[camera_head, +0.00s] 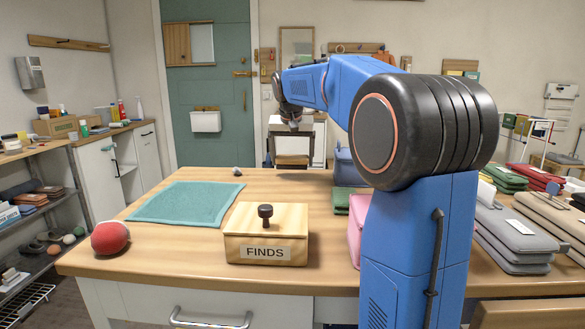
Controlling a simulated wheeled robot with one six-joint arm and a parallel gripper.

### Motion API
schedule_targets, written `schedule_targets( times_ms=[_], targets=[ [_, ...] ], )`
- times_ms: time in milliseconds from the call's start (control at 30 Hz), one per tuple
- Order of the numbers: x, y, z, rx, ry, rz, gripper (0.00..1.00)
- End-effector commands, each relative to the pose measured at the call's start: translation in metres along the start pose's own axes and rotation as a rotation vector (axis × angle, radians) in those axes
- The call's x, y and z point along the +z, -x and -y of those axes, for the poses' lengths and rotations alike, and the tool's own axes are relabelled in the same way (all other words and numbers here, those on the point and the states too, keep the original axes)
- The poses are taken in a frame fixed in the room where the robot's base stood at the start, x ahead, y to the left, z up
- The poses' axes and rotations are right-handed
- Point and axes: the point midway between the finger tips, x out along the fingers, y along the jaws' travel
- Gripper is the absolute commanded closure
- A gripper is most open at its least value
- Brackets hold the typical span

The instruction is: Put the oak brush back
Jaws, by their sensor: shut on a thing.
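My gripper (293,119) is small and far off in the head view, at the end of the blue arm. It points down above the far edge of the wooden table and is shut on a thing. The held thing is too small and too covered to make out. I cannot identify an oak brush anywhere in this view.
On the table (180,257) are a red ball (110,237), a teal cloth (187,203), a wooden FINDS box (266,235) with a dark knob, and a small grey thing (237,171). Folded grey textiles (510,236) fill the right. My arm hides the table's middle right.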

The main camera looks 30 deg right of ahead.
Motion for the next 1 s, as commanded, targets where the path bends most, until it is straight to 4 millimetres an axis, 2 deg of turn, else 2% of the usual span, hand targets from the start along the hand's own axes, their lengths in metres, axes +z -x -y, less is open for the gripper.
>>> schedule_targets(
  times_ms=[233,600,633,700,1000],
  targets=[
    [0.012,-0.029,0.0,0.001,0.001,0.001,0.39],
    [0.013,-0.032,0.0,0.0,0.0,0.0,0.39],
    [0.014,-0.032,0.0,0.0,0.0,0.001,0.12],
    [0.013,-0.032,0.0,0.0,0.0,0.0,0.0],
    [0.012,-0.029,0.0,0.0,0.0,0.0,0.0]
  ],
)
